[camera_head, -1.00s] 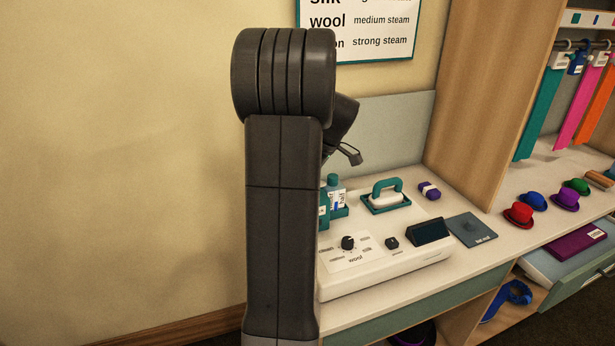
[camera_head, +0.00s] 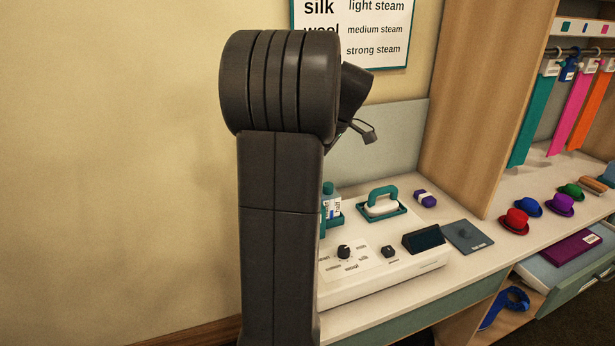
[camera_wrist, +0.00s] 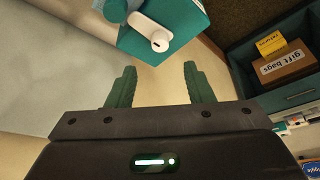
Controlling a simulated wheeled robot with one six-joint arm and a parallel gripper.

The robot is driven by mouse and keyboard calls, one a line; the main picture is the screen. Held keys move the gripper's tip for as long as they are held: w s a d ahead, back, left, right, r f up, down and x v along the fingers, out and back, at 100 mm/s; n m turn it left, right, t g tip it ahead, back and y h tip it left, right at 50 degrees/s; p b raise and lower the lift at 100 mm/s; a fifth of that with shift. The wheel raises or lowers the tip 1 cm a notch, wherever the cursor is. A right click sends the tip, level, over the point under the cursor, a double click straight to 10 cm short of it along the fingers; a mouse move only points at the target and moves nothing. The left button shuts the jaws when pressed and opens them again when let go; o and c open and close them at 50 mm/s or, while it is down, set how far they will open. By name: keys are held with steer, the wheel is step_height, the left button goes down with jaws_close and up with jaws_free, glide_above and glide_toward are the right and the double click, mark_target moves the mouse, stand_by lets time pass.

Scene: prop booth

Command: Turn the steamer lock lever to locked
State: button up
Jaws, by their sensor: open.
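The white steamer base (camera_head: 400,281) stands on the counter, with a dial marked wool (camera_head: 344,252), a small dark knob (camera_head: 388,251) and a dark display (camera_head: 423,239). A teal-handled steamer head (camera_head: 382,203) rests in a teal tray behind them. In the wrist view a white lever-like piece (camera_wrist: 152,31) with a rounded end lies on a teal block (camera_wrist: 188,22); it may be the lock lever, but I cannot tell its setting. My gripper (camera_wrist: 159,82) is open and empty, with the white piece beyond its fingertips. In the head view my arm hides most of the gripper.
A bottle (camera_head: 331,199) stands beside the tray, partly behind my arm. A purple block (camera_head: 425,198), a dark pad (camera_head: 467,236) and several hats, including a red one (camera_head: 514,221), sit to the right. A box marked gift bags (camera_wrist: 287,64) shows in the wrist view.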

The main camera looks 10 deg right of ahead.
steer(key=shift+v, duration=2.25)
steer(key=x, duration=1.3)
steer(key=shift+a+f, duration=0.15)
steer(key=shift+f, duration=0.25)
